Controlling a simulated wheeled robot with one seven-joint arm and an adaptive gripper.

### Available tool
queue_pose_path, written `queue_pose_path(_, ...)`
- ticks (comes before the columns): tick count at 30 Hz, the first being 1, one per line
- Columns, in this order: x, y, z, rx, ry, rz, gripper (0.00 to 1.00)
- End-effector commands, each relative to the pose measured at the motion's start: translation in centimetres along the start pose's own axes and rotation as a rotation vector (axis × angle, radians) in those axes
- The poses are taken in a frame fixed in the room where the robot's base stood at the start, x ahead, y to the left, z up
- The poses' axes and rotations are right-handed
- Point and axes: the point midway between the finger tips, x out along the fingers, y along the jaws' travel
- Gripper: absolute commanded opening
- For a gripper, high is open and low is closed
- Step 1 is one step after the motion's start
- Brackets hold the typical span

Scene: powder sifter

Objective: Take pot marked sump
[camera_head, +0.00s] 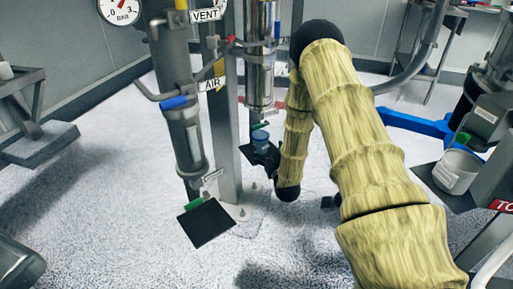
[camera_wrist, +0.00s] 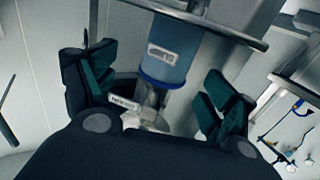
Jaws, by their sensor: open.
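In the wrist view a translucent blue pot (camera_wrist: 168,55) with a darker blue rim and a pale label stands ahead, between the lines of my two fingers. Its label is too blurred to read, so I cannot confirm it says sump. My gripper (camera_wrist: 153,88) is open, with green-padded fingers apart on either side and nothing held. In the head view a small blue pot (camera_head: 261,138) shows at the foot of the steel column, beside the end of my arm. My gripper is hard to make out there against dark parts.
A grey labelled pot (camera_head: 456,171) sits on a dark shelf at right. A grey pipe (camera_head: 182,120) with a blue band hangs left of the post (camera_head: 223,130), above a black plate (camera_head: 206,223). In the wrist view a metal bar (camera_wrist: 195,20) crosses above the blue pot.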

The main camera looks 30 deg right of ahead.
Motion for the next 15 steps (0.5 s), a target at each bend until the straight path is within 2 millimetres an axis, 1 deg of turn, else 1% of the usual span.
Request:
queue_pose_path(8,1.8,-0.6,0.0,0.001,0.002,-0.003,0.85)
queue_pose_path(13,4.1,-1.2,-0.2,0.001,0.003,-0.004,0.85)
queue_pose_path(15,4.9,-1.2,-0.3,0.001,0.002,-0.004,0.85)
